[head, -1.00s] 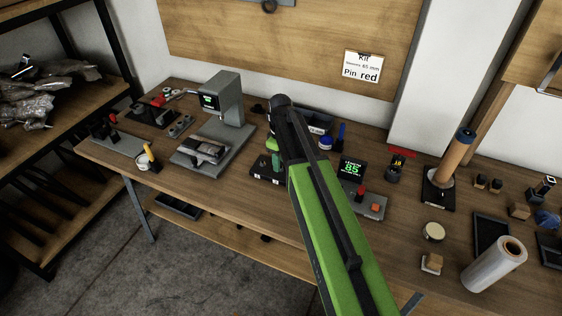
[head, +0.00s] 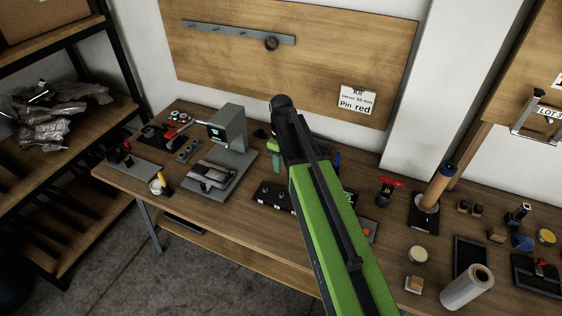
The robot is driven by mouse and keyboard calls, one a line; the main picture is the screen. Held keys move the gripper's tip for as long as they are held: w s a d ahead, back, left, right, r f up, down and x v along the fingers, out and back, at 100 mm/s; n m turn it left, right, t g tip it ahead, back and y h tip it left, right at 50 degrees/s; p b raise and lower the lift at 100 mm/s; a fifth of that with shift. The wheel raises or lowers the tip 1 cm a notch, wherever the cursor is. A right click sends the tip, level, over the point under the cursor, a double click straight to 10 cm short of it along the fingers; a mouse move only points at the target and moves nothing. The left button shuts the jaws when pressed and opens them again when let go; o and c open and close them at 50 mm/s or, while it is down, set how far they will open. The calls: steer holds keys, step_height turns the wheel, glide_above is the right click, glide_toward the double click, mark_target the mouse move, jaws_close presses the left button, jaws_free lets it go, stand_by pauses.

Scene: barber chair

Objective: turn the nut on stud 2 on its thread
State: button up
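My green and black arm reaches up the middle of the head view over the workbench. Its end, with my gripper (head: 276,150), is mostly hidden behind the dark wrist joint; a little green and teal shows there, and I cannot see whether the fingers are open. A low black block (head: 268,194) with small light round spots on top lies on the bench just below the gripper. My arm covers its right part. I cannot make out stud 2 or its nut at this size.
A grey machine (head: 230,130) with a small screen stands left of my gripper. To the right are a brown roll on a stand (head: 437,187), a clear film roll (head: 467,288) and dark trays (head: 470,258).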

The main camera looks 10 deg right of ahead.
mark_target(281, 194)
step_height(281, 194, down, 18)
steer(key=m+b, duration=0.3)
steer(key=b, duration=0.5)
steer(key=m+b, duration=0.4)
steer(key=b, duration=0.5)
steer(key=shift+w+d+r+m+b, duration=0.1)
steer(key=shift+r+m+b, duration=0.05)
steer(key=shift+m+b, duration=0.15)
steer(key=shift+r, duration=0.15)
jaws_close()
